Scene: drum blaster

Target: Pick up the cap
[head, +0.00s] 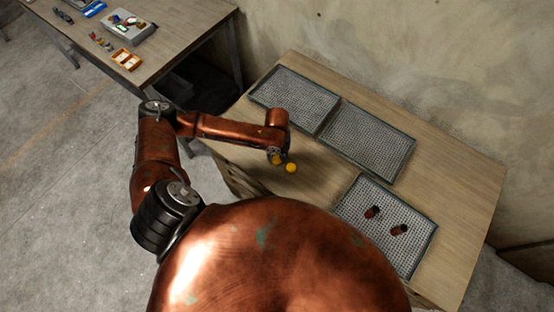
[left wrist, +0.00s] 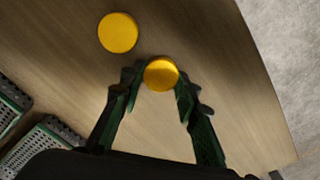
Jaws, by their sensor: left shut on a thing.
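Two round yellow caps are in view. One cap (left wrist: 161,73) is between the fingertips of my left gripper (left wrist: 160,82), which is shut on it; in the head view the gripper (head: 277,158) is over the table's left part and partly hides this cap. The other cap (head: 291,168) lies on the wooden table just beside the gripper; it also shows in the left wrist view (left wrist: 118,32), up and left of the held one. Whether the held cap still touches the table I cannot tell. My right gripper does not show.
The wooden table (head: 470,185) carries two grey mesh trays at the back (head: 295,95) (head: 368,143) and one mesh tray (head: 350,212) at the front right, holding two dark brown bottles (head: 372,212) (head: 399,230). Another table (head: 175,25) with small items stands at the upper left.

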